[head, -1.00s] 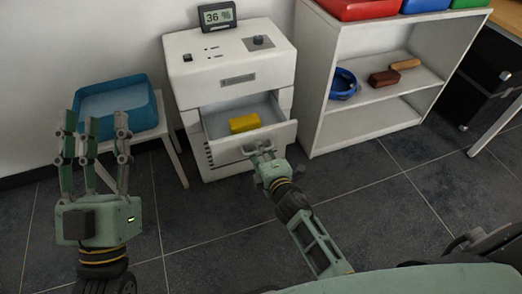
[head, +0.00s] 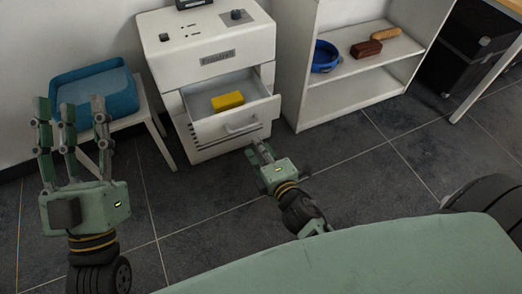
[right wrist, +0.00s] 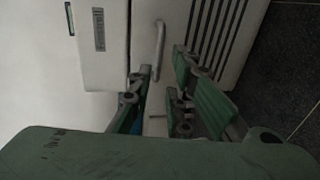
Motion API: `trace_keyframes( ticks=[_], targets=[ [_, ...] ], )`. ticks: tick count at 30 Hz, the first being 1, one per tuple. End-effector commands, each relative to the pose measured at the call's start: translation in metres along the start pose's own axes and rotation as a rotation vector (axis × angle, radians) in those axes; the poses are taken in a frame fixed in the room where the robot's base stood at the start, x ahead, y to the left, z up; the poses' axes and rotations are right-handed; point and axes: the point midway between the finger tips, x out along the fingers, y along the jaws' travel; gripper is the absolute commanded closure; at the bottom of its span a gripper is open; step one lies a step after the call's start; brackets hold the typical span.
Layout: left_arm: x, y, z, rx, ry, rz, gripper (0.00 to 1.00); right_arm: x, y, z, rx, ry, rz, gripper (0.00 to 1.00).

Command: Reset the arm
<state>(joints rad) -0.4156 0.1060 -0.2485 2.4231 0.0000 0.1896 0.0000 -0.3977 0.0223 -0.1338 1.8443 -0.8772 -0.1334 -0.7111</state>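My right gripper (head: 260,149) is just in front of the pulled-out drawer (head: 200,131) of the white cabinet, apart from its handle (head: 242,130). Its fingers are spread and empty, and the right wrist view shows a gap between them (right wrist: 162,82), with the handle (right wrist: 159,48) beyond. A yellow block (head: 228,100) lies inside the open drawer. My left gripper (head: 70,108) is raised at the left, fingers pointing up, open and empty, in front of the blue bin.
A blue bin (head: 107,84) stands on a small white stand left of the cabinet (head: 210,35). A white shelf (head: 335,97) at the right holds a blue ring-shaped item (head: 326,56), a dark red block (head: 366,49) and a tan item (head: 386,34).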

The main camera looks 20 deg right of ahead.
Motion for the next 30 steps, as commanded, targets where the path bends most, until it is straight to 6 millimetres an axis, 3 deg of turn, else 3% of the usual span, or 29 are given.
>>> trace_keyframes(
  ticks=[6, 23, 26, 29, 30],
  targets=[
    [0.000, 0.000, 0.000, 0.000, -0.001, 0.000, 0.60, -0.013, 0.001, 0.000, 0.000, 0.000, 0.002, 0.83],
    [0.000, 0.000, 0.000, -0.001, 0.000, -0.001, 0.60, -0.013, 0.004, -0.001, 0.014, 0.005, 0.009, 0.83],
    [0.000, 0.000, 0.000, -0.001, 0.000, -0.001, 0.60, -0.013, 0.028, -0.009, 0.114, 0.036, 0.056, 0.83],
    [0.000, 0.000, 0.000, -0.001, 0.000, -0.001, 0.60, -0.019, 0.079, -0.024, 0.334, 0.116, 0.149, 0.83],
    [0.000, 0.000, 0.000, -0.001, 0.000, -0.001, 0.60, -0.025, 0.105, -0.030, 0.447, 0.163, 0.194, 0.83]
  ],
)
